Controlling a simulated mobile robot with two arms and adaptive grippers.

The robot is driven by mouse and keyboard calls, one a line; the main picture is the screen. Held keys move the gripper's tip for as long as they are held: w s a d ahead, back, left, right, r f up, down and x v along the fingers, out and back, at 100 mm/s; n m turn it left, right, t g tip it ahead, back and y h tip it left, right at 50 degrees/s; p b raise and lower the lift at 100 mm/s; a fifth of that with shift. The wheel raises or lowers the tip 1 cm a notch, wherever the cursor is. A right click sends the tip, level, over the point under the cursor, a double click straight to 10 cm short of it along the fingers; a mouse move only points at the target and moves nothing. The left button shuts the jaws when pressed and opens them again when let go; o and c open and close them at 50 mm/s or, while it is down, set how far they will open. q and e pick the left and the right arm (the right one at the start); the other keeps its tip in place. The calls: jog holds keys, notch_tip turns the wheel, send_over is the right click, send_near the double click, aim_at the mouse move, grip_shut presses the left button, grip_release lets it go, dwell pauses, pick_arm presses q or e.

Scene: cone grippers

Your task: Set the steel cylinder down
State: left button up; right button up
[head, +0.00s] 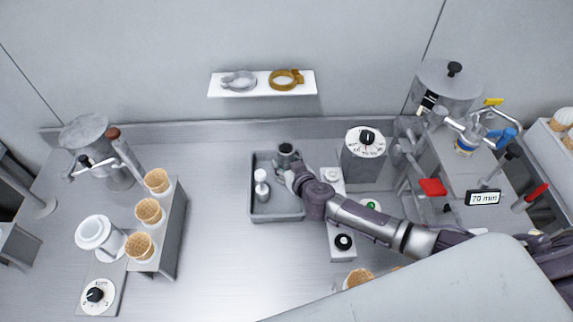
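The steel cylinder (286,151) is a small dark grey upright piece at the back right corner of the grey tray (277,217). My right gripper (289,168) reaches in from the right and its fingers are at the cylinder's side, seemingly closed around it. The fingertips are small and partly hidden. I cannot tell whether the cylinder's base touches the tray floor. My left gripper is not in view.
A white-topped piece (261,184) stands in the tray's left part. A panel with knobs (343,242) lies right of the tray under my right arm. A dial box (364,156) stands behind it. A cone rack (171,232) is at left; open counter lies between.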

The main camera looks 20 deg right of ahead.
jog(key=shift+o, duration=0.6)
jog(key=shift+f, duration=0.15)
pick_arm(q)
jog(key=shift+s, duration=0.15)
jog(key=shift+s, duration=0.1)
pick_arm(e)
jog(key=shift+s, duration=0.2)
pick_arm(q)
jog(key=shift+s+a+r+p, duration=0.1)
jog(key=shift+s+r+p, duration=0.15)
jog(key=shift+p, duration=0.1)
pick_arm(e)
jog(key=v, duration=1.1)
jog(key=shift+s+d+r, duration=0.1)
jog(key=shift+s+r, duration=0.15)
jog(key=shift+r, duration=0.1)
